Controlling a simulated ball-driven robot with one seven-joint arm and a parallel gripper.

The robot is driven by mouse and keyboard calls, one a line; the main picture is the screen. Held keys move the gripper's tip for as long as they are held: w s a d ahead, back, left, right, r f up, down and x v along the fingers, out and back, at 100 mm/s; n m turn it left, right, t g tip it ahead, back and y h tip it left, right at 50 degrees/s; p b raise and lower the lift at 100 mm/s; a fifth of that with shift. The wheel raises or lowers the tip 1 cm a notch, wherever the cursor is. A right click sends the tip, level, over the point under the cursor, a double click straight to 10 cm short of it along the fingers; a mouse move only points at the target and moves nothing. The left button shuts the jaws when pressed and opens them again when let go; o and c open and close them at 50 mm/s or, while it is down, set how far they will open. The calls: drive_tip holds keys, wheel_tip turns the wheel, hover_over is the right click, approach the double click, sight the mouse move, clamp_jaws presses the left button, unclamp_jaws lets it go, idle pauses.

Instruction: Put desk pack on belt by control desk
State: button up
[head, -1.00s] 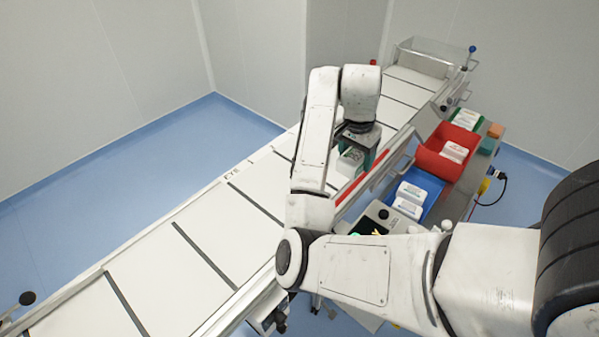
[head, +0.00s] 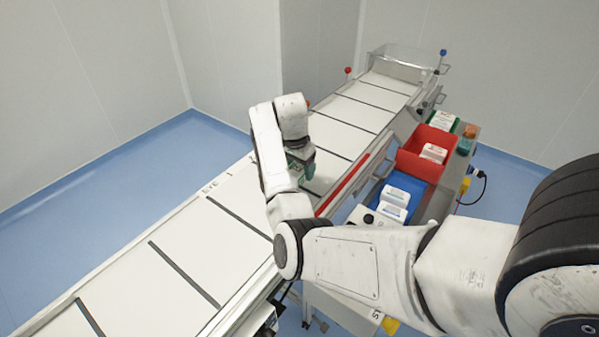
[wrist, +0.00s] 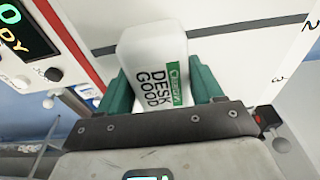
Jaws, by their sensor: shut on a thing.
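The desk pack (wrist: 155,65), white with a green label and the words DESK GOOD, sits between the green fingers of my gripper (wrist: 162,88) in the wrist view. My gripper is shut on it. In the head view my gripper (head: 301,168) is over the white belt (head: 222,240), left of the red strip, and the pack is mostly hidden there. I cannot tell whether the pack touches the belt. The control desk (wrist: 28,35), with its lit display, shows at the upper left of the wrist view; in the head view my arm mostly hides it.
A blue bin (head: 415,205) and a red bin (head: 412,161), both holding white packs, stand right of the belt. A green bin (head: 455,124) is behind them. Dark bars cross the belt. A clear guard (head: 400,60) covers its far end.

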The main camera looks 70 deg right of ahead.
drive_tip(key=shift+f, duration=1.05)
drive_tip(key=shift+f, duration=0.1)
drive_tip(key=o, duration=1.1)
drive_tip(key=shift+o, duration=0.2)
drive_tip(key=r, duration=0.4)
drive_tip(key=a+r+b, duration=0.1)
drive_tip(key=r, duration=0.7)
drive_tip(key=shift+w+a+r, duration=0.1)
drive_tip(key=shift+w+a, duration=0.05)
drive_tip(key=shift+a, duration=0.25)
